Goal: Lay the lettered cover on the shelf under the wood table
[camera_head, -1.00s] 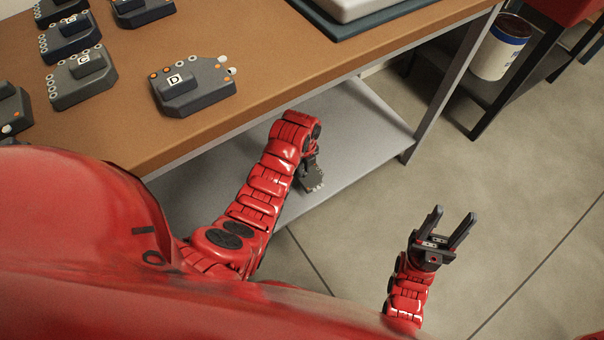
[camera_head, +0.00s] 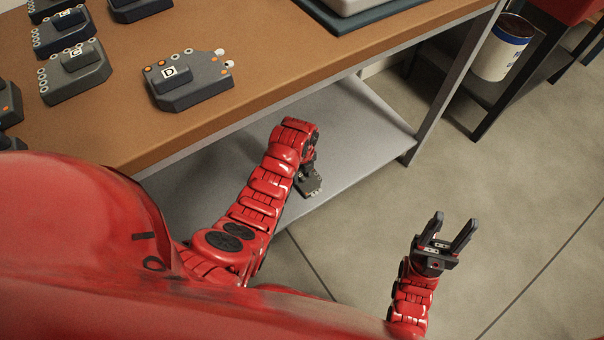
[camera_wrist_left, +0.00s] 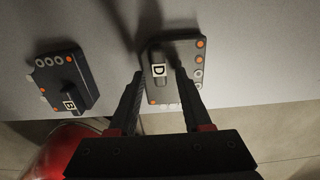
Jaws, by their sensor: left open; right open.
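A grey cover lettered D, with a raised handle and orange and light dots, lies flat on the grey shelf under the wood table, close to its front edge. In the left wrist view the cover (camera_wrist_left: 189,62) sits beneath my left gripper (camera_wrist_left: 160,82). The fingers are open, one on each side of the handle, with gaps visible. In the head view the cover (camera_head: 309,187) shows below my left gripper (camera_head: 307,170), partly hidden by my arm. The shelf (camera_head: 362,135) runs under the wood table (camera_head: 270,65). My right gripper (camera_head: 448,234) is open and empty over the floor.
A dark unit lettered B (camera_wrist_left: 68,82) stands on the shelf left of the cover. On the tabletop are a unit lettered D (camera_head: 190,88), one lettered C (camera_head: 75,75) and several others. A table leg (camera_head: 455,85) bounds the shelf's right end.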

